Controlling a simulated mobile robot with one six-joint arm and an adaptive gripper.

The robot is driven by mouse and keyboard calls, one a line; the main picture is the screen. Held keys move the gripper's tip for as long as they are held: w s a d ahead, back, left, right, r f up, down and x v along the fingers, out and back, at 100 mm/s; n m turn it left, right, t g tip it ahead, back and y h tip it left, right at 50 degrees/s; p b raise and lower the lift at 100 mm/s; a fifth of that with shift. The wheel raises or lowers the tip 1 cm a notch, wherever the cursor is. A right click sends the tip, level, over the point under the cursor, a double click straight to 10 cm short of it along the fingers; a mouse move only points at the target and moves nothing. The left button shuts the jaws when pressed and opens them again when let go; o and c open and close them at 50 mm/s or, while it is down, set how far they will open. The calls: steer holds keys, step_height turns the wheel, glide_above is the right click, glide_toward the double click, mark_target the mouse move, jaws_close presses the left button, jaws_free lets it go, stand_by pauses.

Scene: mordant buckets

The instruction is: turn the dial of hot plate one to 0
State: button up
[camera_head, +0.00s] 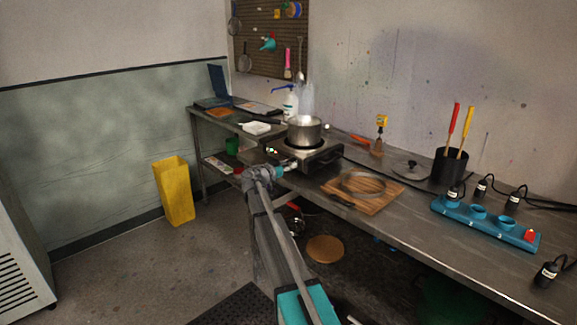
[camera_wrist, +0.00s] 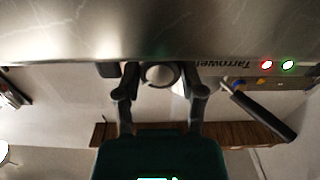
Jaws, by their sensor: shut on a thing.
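The hot plate (camera_head: 318,155) stands on the steel bench with a steaming metal pot (camera_head: 305,130) on top. Red and green lights glow on its front panel, and they also show in the wrist view beside part of a printed name. My gripper (camera_head: 281,169) is at the front of the hot plate. In the wrist view, the round dial (camera_wrist: 159,75) sits between the two fingers of my gripper (camera_wrist: 160,80), which is shut on it. The dial's markings and pointer cannot be read. In the head view my gripper hides the dial.
A wooden board (camera_head: 372,198) with a round glass-like dish lies right of the hot plate. A blue socket strip (camera_head: 485,222) with black plugs is further right. A yellow bin (camera_head: 174,190) stands on the floor at left. The floor between bin and bench is clear.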

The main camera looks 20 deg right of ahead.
steer(key=shift+d+n, duration=0.2)
steer(key=shift+n, duration=0.8)
steer(key=n, duration=1.2)
steer(key=shift+w, duration=0.15)
steer(key=n, duration=0.7)
steer(key=shift+n, duration=0.3)
steer(key=n, duration=0.3)
steer(key=shift+n, duration=0.3)
steer(key=n, duration=0.3)
steer(key=shift+f, duration=0.1)
steer(key=shift+n, duration=0.4)
